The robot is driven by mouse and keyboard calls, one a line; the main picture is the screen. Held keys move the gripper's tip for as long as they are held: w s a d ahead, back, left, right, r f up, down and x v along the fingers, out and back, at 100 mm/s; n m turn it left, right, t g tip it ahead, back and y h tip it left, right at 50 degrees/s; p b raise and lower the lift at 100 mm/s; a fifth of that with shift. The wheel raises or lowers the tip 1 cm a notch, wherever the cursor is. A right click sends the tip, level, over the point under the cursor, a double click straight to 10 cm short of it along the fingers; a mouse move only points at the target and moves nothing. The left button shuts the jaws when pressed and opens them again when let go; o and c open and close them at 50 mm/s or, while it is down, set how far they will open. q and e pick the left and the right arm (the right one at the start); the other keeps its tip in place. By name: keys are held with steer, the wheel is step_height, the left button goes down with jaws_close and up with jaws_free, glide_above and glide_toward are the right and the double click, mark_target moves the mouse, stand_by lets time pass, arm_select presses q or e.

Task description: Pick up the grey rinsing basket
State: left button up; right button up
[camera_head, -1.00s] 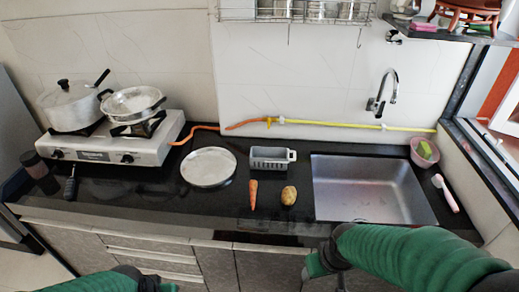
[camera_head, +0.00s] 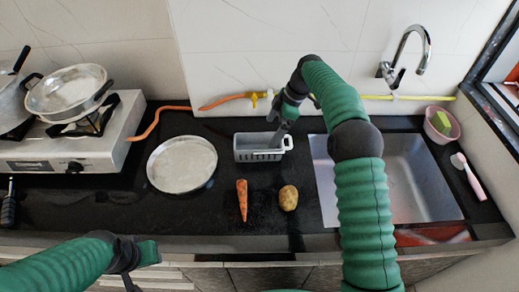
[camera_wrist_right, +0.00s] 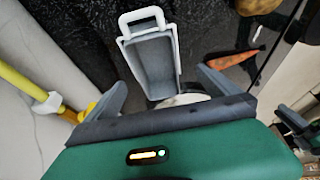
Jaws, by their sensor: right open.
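The grey rinsing basket (camera_head: 245,154) is a small rectangular tub with slotted sides and a loop handle at its right end. It stands upright on the black counter, in front of the wall. My right gripper (camera_head: 279,134) is just above its right part, partly hiding it. In the right wrist view, the basket (camera_wrist_right: 154,68) lies between and beyond the two spread fingers of my right gripper (camera_wrist_right: 160,78), with its pale handle farther off. The gripper is open, and I see no grip on the basket. My left gripper (camera_head: 140,256) is low at the left, away from the basket; its jaws are unclear.
A round metal plate (camera_head: 182,165) lies left of the basket. A carrot (camera_head: 242,198) and a potato (camera_head: 288,198) lie in front of it. The sink (camera_head: 420,180) is to the right, partly behind my right arm. A stove (camera_head: 80,145) stands at the left.

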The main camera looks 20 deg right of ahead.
glide_toward(258, 146)
steer(key=s+a, duration=0.1)
steer(key=s+f, duration=0.1)
steer(key=s, duration=0.1)
steer(key=shift+a, duration=0.4)
steer(key=shift+s+a+f, duration=0.1)
steer(key=shift+a+f, duration=0.15)
steer(key=shift+a, duration=0.15)
steer(key=x, duration=0.4)
steer(key=shift+w+a+f, duration=0.2)
steer(key=shift+w+f, duration=0.05)
steer(key=shift+w, duration=0.2)
steer(key=shift+s+r, duration=0.15)
steer(key=c, duration=1.6)
